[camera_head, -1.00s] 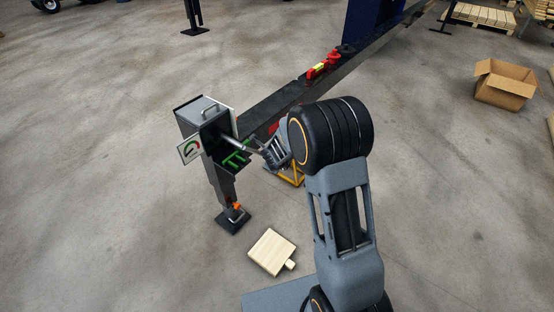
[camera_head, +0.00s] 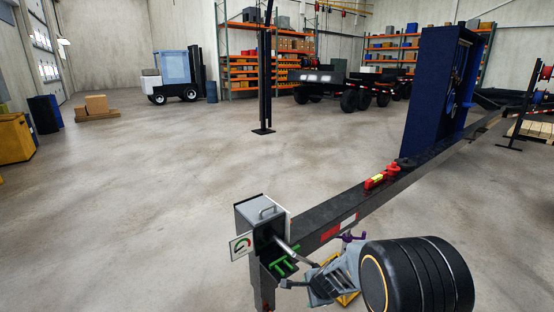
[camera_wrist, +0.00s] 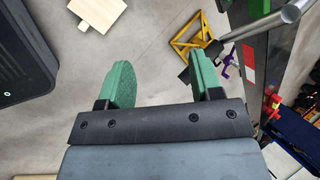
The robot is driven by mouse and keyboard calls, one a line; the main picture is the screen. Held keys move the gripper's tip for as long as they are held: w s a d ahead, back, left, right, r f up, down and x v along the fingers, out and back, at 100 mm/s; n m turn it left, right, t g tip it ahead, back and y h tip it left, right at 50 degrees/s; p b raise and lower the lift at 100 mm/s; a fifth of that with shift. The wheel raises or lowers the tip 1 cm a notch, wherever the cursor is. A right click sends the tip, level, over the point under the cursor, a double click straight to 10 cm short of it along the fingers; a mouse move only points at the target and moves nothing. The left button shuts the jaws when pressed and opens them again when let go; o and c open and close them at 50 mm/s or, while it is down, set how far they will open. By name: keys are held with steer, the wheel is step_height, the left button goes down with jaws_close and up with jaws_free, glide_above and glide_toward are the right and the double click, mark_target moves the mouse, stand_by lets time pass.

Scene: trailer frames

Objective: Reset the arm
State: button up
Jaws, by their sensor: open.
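My gripper (camera_wrist: 160,82) shows in the wrist view with its two green-padded fingers wide apart and nothing between them. Bare concrete floor lies beyond the gap. In the head view my arm reaches in from the lower right, and my gripper (camera_head: 290,275) is low in the picture, close to a grey box-like unit (camera_head: 262,212) at the near end of the dark trailer beam (camera_head: 330,215). A metal rod (camera_head: 287,247) comes out of that unit. The rod also shows at the upper right of the wrist view (camera_wrist: 262,24), apart from the fingers.
A gauge plate (camera_head: 241,246) sits on the unit's left. A red and yellow device (camera_head: 381,178) lies on the beam. A yellow frame (camera_wrist: 190,40) and a wooden board (camera_wrist: 97,14) are on the floor below. The floor left of the beam is clear.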

steer(key=s+d+r+n+g+h+p, duration=0.1)
steer(key=s+r+n+p, duration=0.5)
steer(key=r, duration=0.9)
steer(key=s+d+r+n+h+p, duration=0.1)
steer(key=s+d+r+n+p, duration=0.3)
steer(key=s+r+n, duration=0.6)
steer(key=s+r+p, duration=0.2)
steer(key=s+r, duration=0.2)
steer(key=s, duration=0.1)
steer(key=shift+r+g, duration=0.35)
steer(key=shift+g, duration=0.05)
steer(key=shift+s+d, duration=0.1)
steer(key=shift+c, duration=0.4)
